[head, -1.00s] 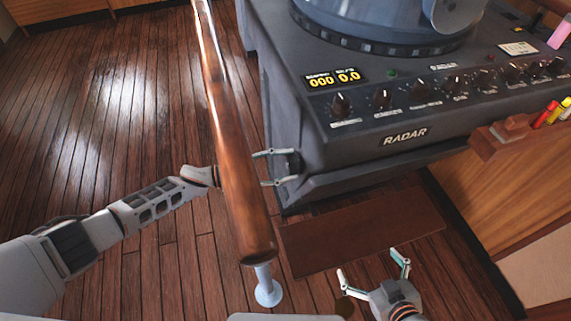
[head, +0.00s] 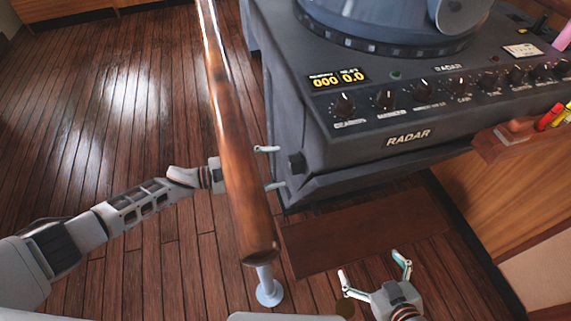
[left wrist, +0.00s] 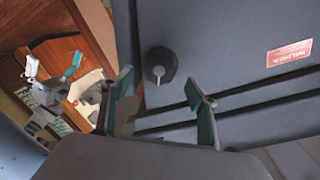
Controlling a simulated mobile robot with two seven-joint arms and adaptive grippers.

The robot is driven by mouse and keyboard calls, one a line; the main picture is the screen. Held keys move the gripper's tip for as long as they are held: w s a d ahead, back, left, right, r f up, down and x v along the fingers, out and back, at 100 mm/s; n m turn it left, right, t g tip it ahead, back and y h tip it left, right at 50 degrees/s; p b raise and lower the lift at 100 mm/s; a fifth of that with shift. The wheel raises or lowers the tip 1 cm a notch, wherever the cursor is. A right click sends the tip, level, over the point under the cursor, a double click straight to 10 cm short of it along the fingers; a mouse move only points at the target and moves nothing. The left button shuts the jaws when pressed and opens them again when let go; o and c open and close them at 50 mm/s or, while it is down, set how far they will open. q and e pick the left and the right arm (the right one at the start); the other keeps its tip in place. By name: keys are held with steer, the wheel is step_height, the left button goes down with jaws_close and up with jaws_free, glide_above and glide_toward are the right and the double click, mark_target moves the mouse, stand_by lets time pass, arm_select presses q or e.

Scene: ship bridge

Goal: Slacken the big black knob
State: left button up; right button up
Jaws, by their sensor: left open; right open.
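The big black knob (head: 296,163) sticks out of the left side of the grey radar console, low near its front corner. In the left wrist view the knob (left wrist: 160,66) is round, with a pale pointer line angled down. My left gripper (head: 277,167) is open and empty, its fingers pointing at the knob with a gap between. The wooden handrail hides part of this gripper in the head view. In the left wrist view the knob appears just beyond and between the fingertips (left wrist: 158,82). My right gripper (head: 371,265) is open and empty above the floor.
The wooden handrail (head: 236,150) on a pale post (head: 268,287) stands across my left wrist. The radar console (head: 390,155) carries a row of small knobs (head: 436,94) on top. A brown mat (head: 365,232) lies in front. Open plank floor is at left.

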arm_select(q)
steer(key=v, duration=0.7)
steer(key=shift+a, duration=0.35)
steer(key=shift+s+d, duration=0.1)
